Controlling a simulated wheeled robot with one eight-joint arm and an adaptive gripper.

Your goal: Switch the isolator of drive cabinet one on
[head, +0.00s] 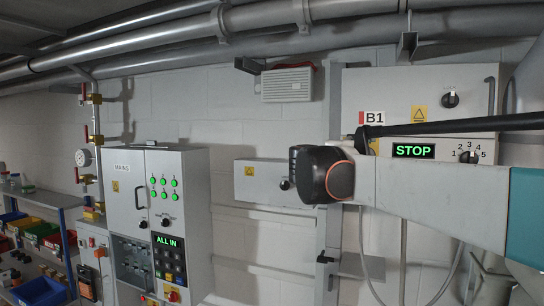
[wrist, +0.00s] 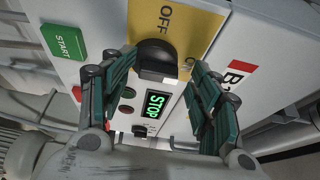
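In the wrist view a black rotary isolator knob (wrist: 156,55) sits on a yellow plate (wrist: 202,28) marked OFF and ON. I cannot tell for sure which mark the knob points to. My gripper (wrist: 163,72) is open, with one finger to each side of the knob. Whether the fingers touch it is unclear. The cabinet's B1 label (wrist: 237,78) is partly hidden by the right finger. A lit green STOP display (wrist: 156,105) lies below the knob. In the head view the cabinet marked B1 (head: 375,118) stands behind my arm, which hides the isolator and my gripper.
A green START button (wrist: 65,41) is left of the knob. In the head view, a numbered selector knob (head: 468,157) sits right of the STOP display (head: 413,151). A MAINS cabinet (head: 190,185) and shelves with coloured bins (head: 40,288) stand left. Pipes (head: 160,40) run overhead.

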